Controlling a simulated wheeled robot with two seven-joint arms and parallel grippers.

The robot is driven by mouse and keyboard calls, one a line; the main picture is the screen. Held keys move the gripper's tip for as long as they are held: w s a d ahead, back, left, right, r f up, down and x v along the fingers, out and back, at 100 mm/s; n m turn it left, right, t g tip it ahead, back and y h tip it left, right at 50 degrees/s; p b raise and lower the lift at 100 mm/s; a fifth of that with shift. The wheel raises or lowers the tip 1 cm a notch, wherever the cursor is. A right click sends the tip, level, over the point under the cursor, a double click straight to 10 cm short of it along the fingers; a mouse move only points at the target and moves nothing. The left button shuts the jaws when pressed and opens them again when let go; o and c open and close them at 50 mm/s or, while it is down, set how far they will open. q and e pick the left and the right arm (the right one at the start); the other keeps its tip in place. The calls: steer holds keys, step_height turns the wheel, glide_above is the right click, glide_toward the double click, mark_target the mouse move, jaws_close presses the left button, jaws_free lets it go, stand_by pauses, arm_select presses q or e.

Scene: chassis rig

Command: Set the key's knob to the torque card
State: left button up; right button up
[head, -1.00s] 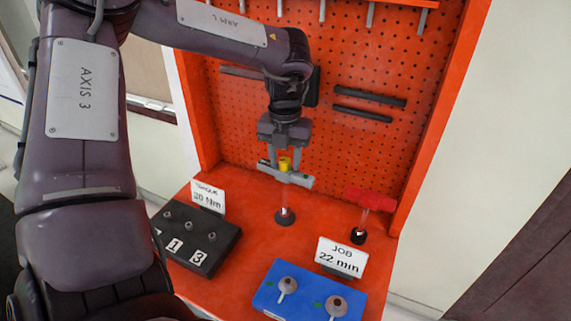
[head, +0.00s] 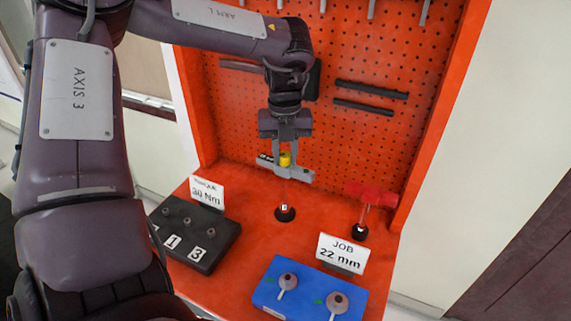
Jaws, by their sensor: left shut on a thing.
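The key (head: 300,174) stands upright, with a grey crossbar handle, a thin shaft and a black foot on the red bench. Its yellow knob (head: 285,159) sits on top of the crossbar. My left gripper (head: 287,152) points down from above and is shut on the yellow knob, one finger on either side. Dark marks too small to read show on the crossbar's left end. The torque card (head: 207,193) stands behind the black block and seems to read 30 Nm, slightly blurred. My right gripper is not in view.
A red-handled key (head: 371,194) stands to the right. The job card (head: 341,254) reads 22 mm. A black block (head: 190,240) with several pegs, numbers 1 and 3 visible, lies left. A blue block (head: 309,289) with two grey fittings lies in front. A pegboard (head: 240,115) rises behind.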

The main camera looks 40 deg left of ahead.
arm_select(q)
steer(key=shift+m+p, duration=0.7)
steer(key=shift+m, duration=0.6)
steer(key=shift+m+p, duration=0.5)
steer(key=shift+m, duration=0.8)
steer(key=o, duration=0.6)
steer(key=shift+r, duration=0.1)
steer(key=shift+r+p, duration=2.2)
steer(key=shift+r, duration=0.75)
steer(key=shift+f, duration=0.1)
